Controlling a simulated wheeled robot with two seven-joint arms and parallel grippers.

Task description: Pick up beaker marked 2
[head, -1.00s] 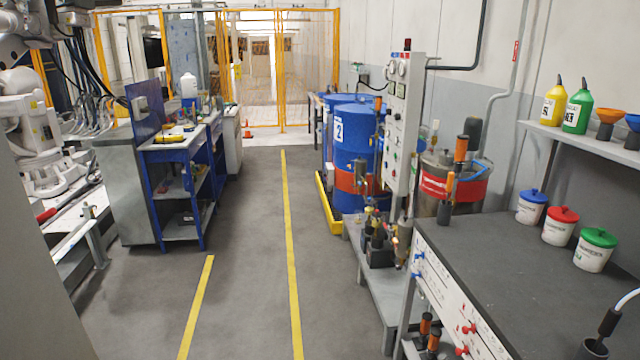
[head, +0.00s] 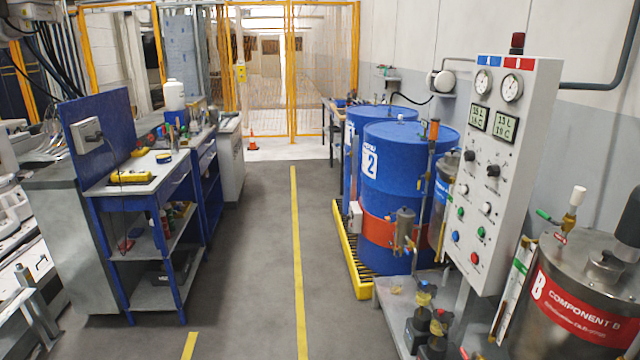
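I cannot make out any beaker marked 2 in the head view. The only clear 2 is on a white label on a large blue drum (head: 408,185), which stands right of the aisle with a red-orange band around its lower part. Neither of my grippers shows in the view, so their state is hidden.
The grey aisle floor with a yellow line (head: 296,255) is clear ahead. A blue workbench (head: 100,187) with tools stands left. On the right are a yellow spill tray (head: 346,255), a control panel (head: 503,160) and a steel tank (head: 570,300). Yellow mesh fencing (head: 275,75) closes the back.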

